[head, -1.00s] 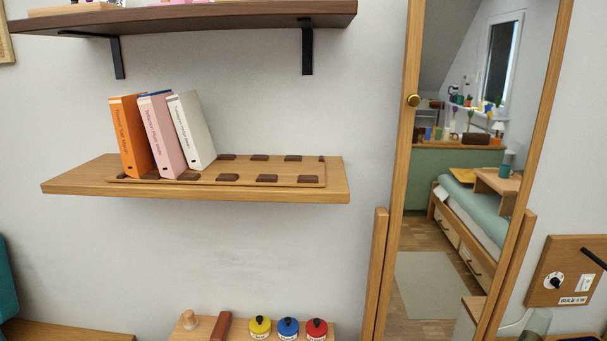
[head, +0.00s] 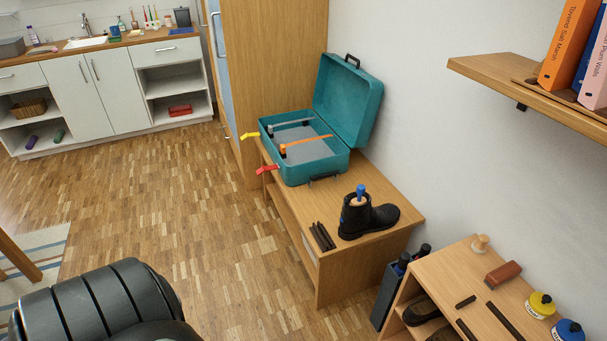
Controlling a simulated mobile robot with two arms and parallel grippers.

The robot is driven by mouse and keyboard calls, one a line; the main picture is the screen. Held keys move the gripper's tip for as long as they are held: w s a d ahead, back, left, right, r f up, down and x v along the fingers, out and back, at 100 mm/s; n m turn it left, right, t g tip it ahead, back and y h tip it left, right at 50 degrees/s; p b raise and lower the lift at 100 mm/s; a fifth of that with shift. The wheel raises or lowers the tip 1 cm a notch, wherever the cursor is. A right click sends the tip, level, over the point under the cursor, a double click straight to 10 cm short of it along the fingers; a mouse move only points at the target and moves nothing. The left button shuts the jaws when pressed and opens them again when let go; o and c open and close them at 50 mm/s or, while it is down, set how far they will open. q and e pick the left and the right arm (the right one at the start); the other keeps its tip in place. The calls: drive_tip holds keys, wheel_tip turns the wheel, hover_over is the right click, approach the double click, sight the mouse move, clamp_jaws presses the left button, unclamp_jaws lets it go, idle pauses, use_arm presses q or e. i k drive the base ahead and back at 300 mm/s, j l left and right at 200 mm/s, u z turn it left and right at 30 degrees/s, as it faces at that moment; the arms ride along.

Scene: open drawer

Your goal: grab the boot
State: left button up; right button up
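A black ankle boot (head: 378,218) stands upright on a low wooden bench (head: 395,236), near the bench's right end, toe pointing right. A piece with a blue knob (head: 361,190) and a light wooden part sticks up out of its opening. Neither of my grippers is in view.
An open teal suitcase (head: 318,173) with its lid up sits on the bench behind the boot. Dark sticks (head: 322,236) lie left of the boot. A lower shelf unit (head: 466,262) with jars and a brush stands front right. The wood floor (head: 190,215) left of the bench is mostly clear.

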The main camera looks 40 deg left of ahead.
sight(355, 222)
drive_tip(key=u, duration=0.9)
drive_tip(key=i+l+u, duration=0.15)
drive_tip(key=u, duration=0.2)
drive_tip(key=i+l+u, duration=0.5)
drive_tip(key=u, duration=0.15)
drive_tip(key=l, duration=0.1)
